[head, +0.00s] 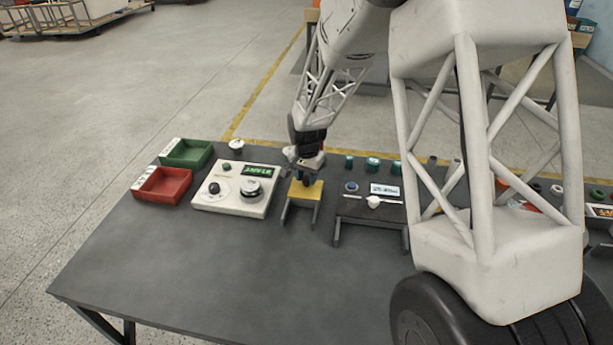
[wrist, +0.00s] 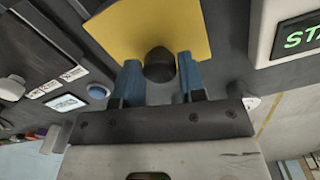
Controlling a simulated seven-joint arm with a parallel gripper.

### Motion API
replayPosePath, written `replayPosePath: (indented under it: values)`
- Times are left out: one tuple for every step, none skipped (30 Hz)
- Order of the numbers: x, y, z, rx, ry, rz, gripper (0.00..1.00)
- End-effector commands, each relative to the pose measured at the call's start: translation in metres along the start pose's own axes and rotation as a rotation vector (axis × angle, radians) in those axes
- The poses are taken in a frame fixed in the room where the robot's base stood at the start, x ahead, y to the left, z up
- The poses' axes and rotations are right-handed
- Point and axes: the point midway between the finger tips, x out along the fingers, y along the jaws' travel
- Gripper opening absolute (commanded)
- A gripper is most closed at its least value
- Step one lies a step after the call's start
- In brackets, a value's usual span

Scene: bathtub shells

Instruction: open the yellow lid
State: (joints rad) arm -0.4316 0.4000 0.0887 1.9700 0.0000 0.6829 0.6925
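The yellow lid (head: 307,191) is a flat square plate on a small stand near the back middle of the table. In the wrist view the yellow lid (wrist: 195,25) fills the top centre, with a dark round knob (wrist: 158,62) near its edge. My gripper (head: 305,176) is low over the lid in the head view. In the wrist view the blue fingers of my gripper (wrist: 160,66) are apart, one on each side of the knob. A narrow gap shows at the right finger; contact at the left finger is unclear. The lid looks flat and closed.
A white panel (head: 222,202) with dials and a green display stands to the left. Red (head: 160,187) and green (head: 186,153) trays lie farther left. A dark stand (head: 365,212) with a blue button is close on the right. The front of the table (head: 220,280) is clear.

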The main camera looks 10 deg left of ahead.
Motion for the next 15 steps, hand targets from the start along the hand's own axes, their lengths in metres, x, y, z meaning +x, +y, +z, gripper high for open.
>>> replayPosePath:
  values:
    - [-0.0001, 0.0000, 0.0000, 0.000, 0.000, 0.000, 0.29]
    - [-0.0001, 0.0000, 0.0000, 0.000, 0.000, 0.000, 0.25]
    - [-0.0001, 0.0000, 0.0000, 0.000, 0.000, 0.000, 0.19]
    - [-0.0001, -0.0001, 0.0000, 0.000, 0.000, 0.000, 0.14]
    - [-0.0001, 0.0000, 0.0000, 0.000, 0.000, 0.000, 0.09]
    - [-0.0001, 0.0000, 0.0000, 0.000, 0.000, 0.000, 0.03]
    - [-0.0001, 0.0000, 0.0000, 0.000, 0.000, 0.000, 0.00]
    - [-0.0002, -0.0001, 0.0000, 0.000, 0.000, 0.000, 0.00]
    - [-0.0002, -0.0001, 0.0000, 0.000, 0.000, 0.000, 0.00]
    - [-0.0002, -0.0001, 0.0000, 0.000, 0.000, 0.000, 0.00]
    - [-0.0002, -0.0001, 0.0002, 0.000, 0.000, 0.000, 0.00]
    - [-0.0003, 0.0001, 0.0007, 0.000, 0.000, 0.000, 0.00]
    - [-0.0004, 0.0002, 0.0014, 0.000, 0.000, 0.000, 0.00]
    - [-0.0006, 0.0004, 0.0024, 0.000, 0.000, 0.000, 0.00]
    - [-0.0009, 0.0009, 0.0042, 0.000, 0.000, 0.000, 0.00]
